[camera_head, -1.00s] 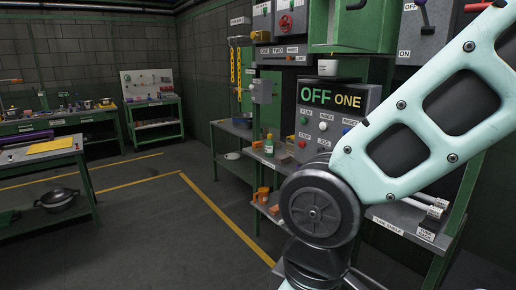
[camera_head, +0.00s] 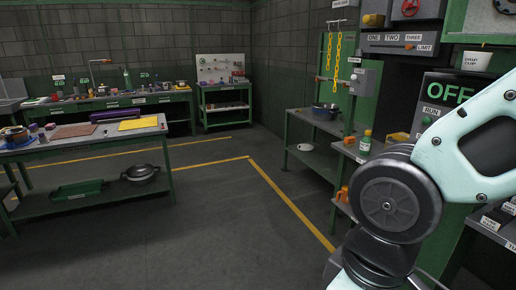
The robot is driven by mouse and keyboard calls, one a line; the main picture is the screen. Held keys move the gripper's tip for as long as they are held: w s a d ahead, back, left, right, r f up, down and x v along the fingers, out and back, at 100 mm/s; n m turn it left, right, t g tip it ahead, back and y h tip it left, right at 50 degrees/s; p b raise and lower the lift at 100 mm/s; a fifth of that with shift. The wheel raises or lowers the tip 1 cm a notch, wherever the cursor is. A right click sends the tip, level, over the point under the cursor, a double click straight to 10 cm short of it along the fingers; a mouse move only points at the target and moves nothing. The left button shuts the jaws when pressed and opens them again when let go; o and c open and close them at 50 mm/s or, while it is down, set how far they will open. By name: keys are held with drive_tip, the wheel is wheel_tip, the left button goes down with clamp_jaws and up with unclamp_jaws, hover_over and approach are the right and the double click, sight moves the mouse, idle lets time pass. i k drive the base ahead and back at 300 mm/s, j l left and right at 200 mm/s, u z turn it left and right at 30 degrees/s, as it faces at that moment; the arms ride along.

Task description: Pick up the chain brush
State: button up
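I cannot make out a chain brush in this view; the small items on the benches are too small to tell apart. Two yellow chains (camera_head: 337,60) hang from a rack at the right, above a side bench. My gripper is not in view. Only a pale green link and a dark round joint of my own arm show at the right, hiding part of the shelves and the control panel behind them.
A table (camera_head: 88,147) at the left holds a yellow sheet (camera_head: 138,124); a pot (camera_head: 140,173) and a green tray (camera_head: 79,188) are on its lower shelf. A workbench (camera_head: 110,101) and a pegboard stand (camera_head: 224,103) are at the back. The middle floor is clear.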

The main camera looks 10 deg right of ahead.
sight(349, 142)
drive_tip(key=i+j, duration=0.15)
drive_tip(key=i, duration=0.3)
drive_tip(key=i+j, duration=0.15)
drive_tip(key=i, duration=0.25)
drive_tip(key=i+j, duration=0.15)
drive_tip(key=i, duration=0.3)
drive_tip(key=i+j+z, duration=0.1)
drive_tip(key=i, duration=0.35)
drive_tip(key=i+l+z, duration=0.3)
drive_tip(key=i, duration=0.5)
drive_tip(key=i+z, duration=0.3)
drive_tip(key=i, duration=0.55)
drive_tip(key=i+l, duration=0.25)
